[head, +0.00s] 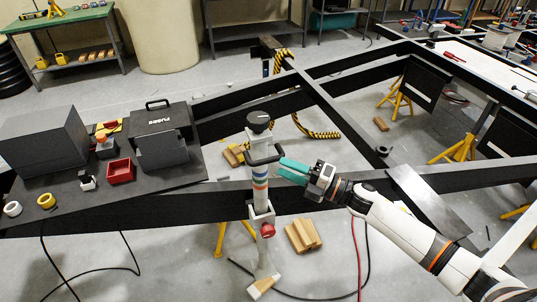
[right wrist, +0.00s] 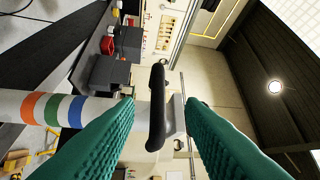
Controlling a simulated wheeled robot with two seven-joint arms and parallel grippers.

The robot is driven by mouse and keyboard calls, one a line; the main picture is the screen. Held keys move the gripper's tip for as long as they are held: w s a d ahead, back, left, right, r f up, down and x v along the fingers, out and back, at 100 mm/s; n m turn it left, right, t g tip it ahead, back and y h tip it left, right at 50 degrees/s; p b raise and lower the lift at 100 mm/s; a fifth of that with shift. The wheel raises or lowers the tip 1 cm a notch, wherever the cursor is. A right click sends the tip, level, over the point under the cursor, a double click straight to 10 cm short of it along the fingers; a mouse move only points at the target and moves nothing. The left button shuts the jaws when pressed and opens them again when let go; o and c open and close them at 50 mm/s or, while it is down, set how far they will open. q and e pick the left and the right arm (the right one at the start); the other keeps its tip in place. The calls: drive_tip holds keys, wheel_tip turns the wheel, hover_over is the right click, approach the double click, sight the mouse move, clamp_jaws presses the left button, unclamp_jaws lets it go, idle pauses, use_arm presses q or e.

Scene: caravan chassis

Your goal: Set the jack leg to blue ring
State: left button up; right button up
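The jack leg (head: 260,195) stands upright at the black frame beam, with a dark knob (head: 258,122) on top and a black handle (head: 265,157) at its upper part. Its tube has coloured bands; the right wrist view shows a blue ring (right wrist: 76,111), a green ring (right wrist: 54,109) and an orange ring (right wrist: 31,107), blue nearest the handle. A red knob (head: 267,231) sits on the clamp below. My right gripper (head: 284,170) is open beside the handle; its teal fingers are apart, with the handle (right wrist: 157,108) showing between them. Contact cannot be told. My left gripper is out of view.
The leg's foot is over a wooden block (head: 261,288); more blocks (head: 302,235) lie nearby. A dark platform (head: 110,205) at left carries grey boxes, a red bin (head: 120,171) and rings. Black beams (head: 330,185) cross the area. Cables lie on the floor.

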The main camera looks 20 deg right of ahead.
sight(268, 160)
drive_tip(key=p+x, duration=0.1)
drive_tip(key=x, duration=0.3)
drive_tip(key=shift+w+a, duration=0.2)
drive_tip(key=shift+w, duration=0.2)
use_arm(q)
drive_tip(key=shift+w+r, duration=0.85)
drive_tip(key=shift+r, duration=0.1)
use_arm(e)
drive_tip(key=shift+w+a, duration=0.4)
drive_tip(key=shift+a, duration=0.15)
drive_tip(key=shift+c, duration=0.4)
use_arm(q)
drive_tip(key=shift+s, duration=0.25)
use_arm(e)
clamp_jaws()
